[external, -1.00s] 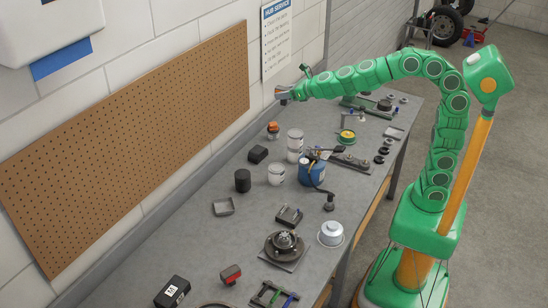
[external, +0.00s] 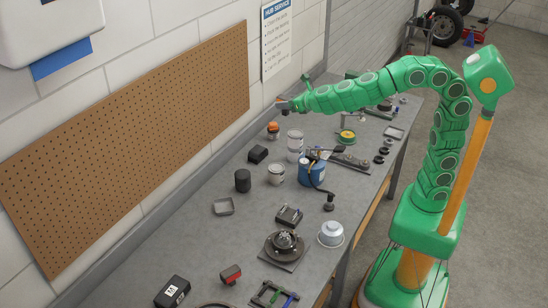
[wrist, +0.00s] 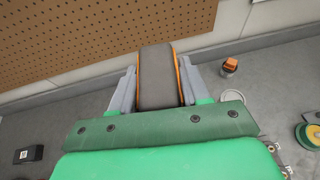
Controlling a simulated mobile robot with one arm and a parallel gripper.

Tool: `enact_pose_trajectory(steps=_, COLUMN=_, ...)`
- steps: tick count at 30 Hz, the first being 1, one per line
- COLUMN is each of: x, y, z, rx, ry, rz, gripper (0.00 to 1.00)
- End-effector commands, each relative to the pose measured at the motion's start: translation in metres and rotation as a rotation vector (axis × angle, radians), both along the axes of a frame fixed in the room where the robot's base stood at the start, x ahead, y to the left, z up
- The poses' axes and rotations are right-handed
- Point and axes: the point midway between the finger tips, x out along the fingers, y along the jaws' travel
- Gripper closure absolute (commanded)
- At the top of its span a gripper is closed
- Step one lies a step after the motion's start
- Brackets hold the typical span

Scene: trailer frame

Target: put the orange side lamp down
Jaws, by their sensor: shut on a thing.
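The orange side lamp (wrist: 158,78) is between the jaws of my gripper (wrist: 158,90) in the wrist view. It shows a dark grey face with orange along its edge. My gripper is shut on it. In the external view my gripper (external: 287,105) is above the far part of the grey workbench (external: 205,240), near the wall, with a little orange showing at its tip. The lamp is mostly too small to make out there. It appears to be held clear of the bench top.
A small orange-topped item (external: 273,130) stands just in front of my gripper; it also shows in the wrist view (wrist: 230,66). White cans (external: 294,143), a blue can (external: 312,172) and a green-yellow reel (external: 347,136) stand nearby. The pegboard wall (external: 130,140) borders the bench.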

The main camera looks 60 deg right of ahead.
Motion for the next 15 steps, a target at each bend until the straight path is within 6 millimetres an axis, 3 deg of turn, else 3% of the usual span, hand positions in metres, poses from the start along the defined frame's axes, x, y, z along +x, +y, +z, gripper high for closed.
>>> enact_pose_trajectory(steps=15, x=-0.043, y=0.047, z=0.013, rx=0.001, ry=0.000, rz=-0.173, gripper=0.90)
